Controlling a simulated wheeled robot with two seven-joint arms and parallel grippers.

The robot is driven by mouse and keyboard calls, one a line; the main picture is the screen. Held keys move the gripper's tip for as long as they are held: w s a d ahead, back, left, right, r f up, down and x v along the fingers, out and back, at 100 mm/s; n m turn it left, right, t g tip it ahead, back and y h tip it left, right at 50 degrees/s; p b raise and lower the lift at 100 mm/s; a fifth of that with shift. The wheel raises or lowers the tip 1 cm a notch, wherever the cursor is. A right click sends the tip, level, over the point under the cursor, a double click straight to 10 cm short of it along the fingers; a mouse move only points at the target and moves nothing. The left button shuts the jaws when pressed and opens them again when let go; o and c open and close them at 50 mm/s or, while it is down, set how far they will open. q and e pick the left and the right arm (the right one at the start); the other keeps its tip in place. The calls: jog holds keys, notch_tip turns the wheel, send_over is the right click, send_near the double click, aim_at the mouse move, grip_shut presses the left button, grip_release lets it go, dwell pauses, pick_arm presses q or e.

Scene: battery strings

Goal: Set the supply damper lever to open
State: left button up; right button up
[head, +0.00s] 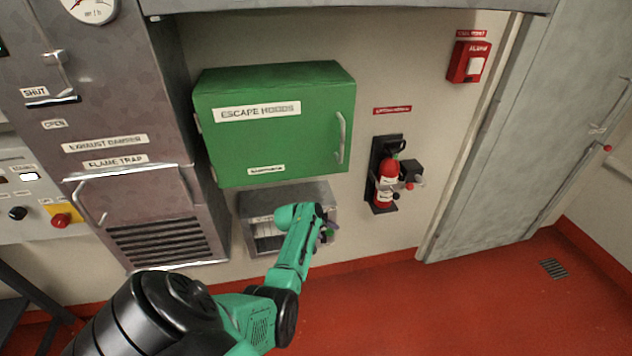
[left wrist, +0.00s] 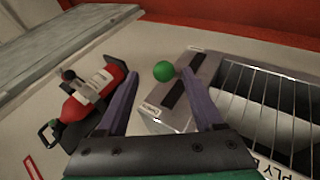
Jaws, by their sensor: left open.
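The supply damper is a low grey box (head: 247,205) with a grille, under the green cabinet. It also shows at the right of the left wrist view (left wrist: 207,68), its label partly cut off. The damper lever's green knob (left wrist: 164,71) shows in the left wrist view and small in the head view (head: 331,233). My left gripper (left wrist: 162,74) is open, its purple fingers either side of the knob in the picture. I cannot tell whether they touch it. The lever's shaft is hard to make out. Small white plates on the box side are unreadable. My right gripper is not in view.
A green escape hoods cabinet (head: 270,140) hangs directly above the damper box. A red fire extinguisher (head: 386,184) hangs on the wall to the right. The exhaust damper cabinet (head: 125,190) stands at the left. The red floor (head: 430,310) in front is clear.

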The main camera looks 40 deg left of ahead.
pick_arm(q)
jog(key=p+v, duration=0.1)
jog(key=v, duration=0.6)
jog(key=shift+s+r, duration=0.15)
jog(key=shift+r, duration=0.2)
